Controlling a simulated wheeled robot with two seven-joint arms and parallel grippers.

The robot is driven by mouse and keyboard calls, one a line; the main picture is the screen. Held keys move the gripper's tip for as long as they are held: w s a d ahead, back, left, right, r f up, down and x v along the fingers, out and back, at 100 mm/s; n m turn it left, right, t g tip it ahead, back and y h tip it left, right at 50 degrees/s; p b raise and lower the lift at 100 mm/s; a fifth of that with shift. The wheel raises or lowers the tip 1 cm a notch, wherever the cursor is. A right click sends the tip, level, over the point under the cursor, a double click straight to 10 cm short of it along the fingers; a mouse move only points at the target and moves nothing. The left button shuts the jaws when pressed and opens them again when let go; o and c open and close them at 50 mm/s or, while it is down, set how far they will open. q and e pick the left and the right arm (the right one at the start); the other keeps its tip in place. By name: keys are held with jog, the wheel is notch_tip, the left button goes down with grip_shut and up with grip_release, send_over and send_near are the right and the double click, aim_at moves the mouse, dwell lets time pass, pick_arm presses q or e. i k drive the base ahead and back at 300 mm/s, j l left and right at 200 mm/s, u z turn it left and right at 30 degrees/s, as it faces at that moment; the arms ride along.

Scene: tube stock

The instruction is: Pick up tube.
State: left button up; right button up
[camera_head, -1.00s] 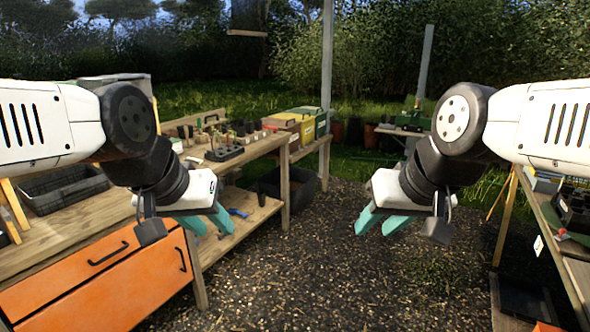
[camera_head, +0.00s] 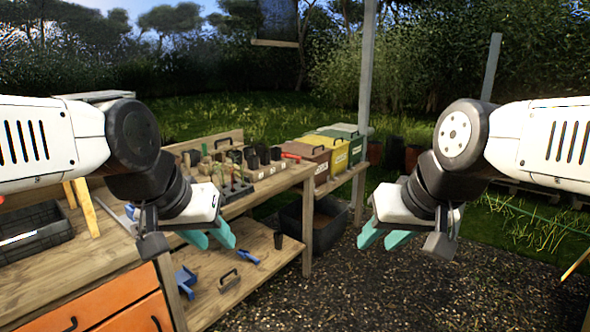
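Several small dark tube pots (camera_head: 263,154) stand on the wooden bench top, some beside a dark tray (camera_head: 236,190) with seedlings. One dark tube-like pot (camera_head: 278,240) stands on the lower shelf. I cannot tell which one is the tube. My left gripper (camera_head: 212,240) is open and empty, in front of the bench; in the picture it is left of the shelf pot. My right gripper (camera_head: 383,236) is open and empty over the gravel, right of the bench and touching nothing.
Brown, yellow and green lidded bins (camera_head: 336,149) stand at the bench's far end. A black tub (camera_head: 316,223) sits on the ground below. Blue tools (camera_head: 249,257) lie on the lower shelf (camera_head: 225,302). Posts rise behind. The gravel (camera_head: 400,290) is open.

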aim_at(275, 151)
jog(key=i+l+u, duration=0.15)
jog(key=i, duration=0.15)
jog(key=i+l+u, duration=0.15)
jog(key=i, duration=0.15)
jog(key=i+l+u, duration=0.25)
jog(key=i, duration=0.45)
jog(key=i+l+u, duration=0.25)
jog(key=i+l, duration=0.25)
jog(key=i, duration=0.2)
jog(key=i+l+u, duration=0.25)
jog(key=i+l, duration=0.3)
jog(key=i, duration=0.1)
